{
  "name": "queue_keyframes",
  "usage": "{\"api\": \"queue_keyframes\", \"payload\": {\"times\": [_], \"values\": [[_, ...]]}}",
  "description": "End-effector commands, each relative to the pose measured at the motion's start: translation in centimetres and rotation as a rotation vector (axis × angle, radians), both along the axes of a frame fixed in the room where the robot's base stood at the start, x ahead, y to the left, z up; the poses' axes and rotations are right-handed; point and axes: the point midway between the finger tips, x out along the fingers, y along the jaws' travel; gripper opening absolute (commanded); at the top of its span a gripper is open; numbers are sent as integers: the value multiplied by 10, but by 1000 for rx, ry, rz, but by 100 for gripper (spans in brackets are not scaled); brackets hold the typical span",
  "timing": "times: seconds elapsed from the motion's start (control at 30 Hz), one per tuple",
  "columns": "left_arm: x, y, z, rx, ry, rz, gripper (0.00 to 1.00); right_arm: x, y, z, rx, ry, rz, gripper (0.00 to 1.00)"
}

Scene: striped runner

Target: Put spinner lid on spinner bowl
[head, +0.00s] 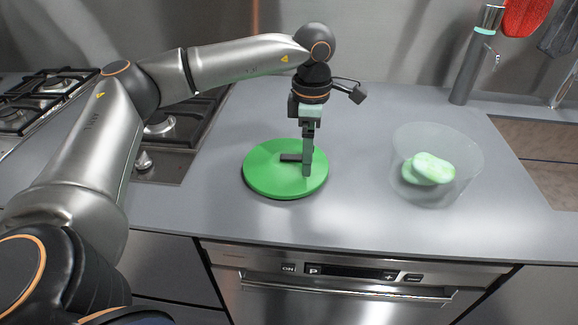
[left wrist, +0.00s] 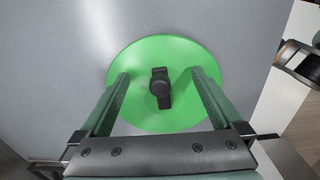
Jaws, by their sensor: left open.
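The spinner lid (head: 262,180) is a flat green disc with a dark handle across its middle. It lies on the grey counter left of centre. In the left wrist view the lid (left wrist: 165,55) shows with its dark handle (left wrist: 160,88) between my fingers. My left gripper (head: 307,172) points down over the lid; its fingers (left wrist: 160,80) are open on either side of the handle, not closed on it. The spinner bowl (head: 455,185) is clear and stands on the counter to the right, with light green pieces (head: 430,168) inside. My right gripper is not in view.
A stove (head: 165,125) is at the left and a sink (head: 545,150) at the right. The counter between lid and bowl is clear. A dishwasher (head: 345,285) is below the front edge.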

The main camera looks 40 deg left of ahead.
Motion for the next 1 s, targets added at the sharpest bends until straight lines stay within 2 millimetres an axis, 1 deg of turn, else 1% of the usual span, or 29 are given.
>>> {"api": "queue_keyframes", "payload": {"times": [0.3, 0.63, 0.87, 1.0], "values": [[0, 0, 0, 0, 0, 0, 100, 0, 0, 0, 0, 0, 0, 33], [0, 0, 4, -1, 1, 0, 100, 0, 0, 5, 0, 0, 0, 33], [0, 0, 4, 0, 0, 0, 100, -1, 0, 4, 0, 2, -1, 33], [0, 0, 4, 0, 0, 0, 84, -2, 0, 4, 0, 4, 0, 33]]}}
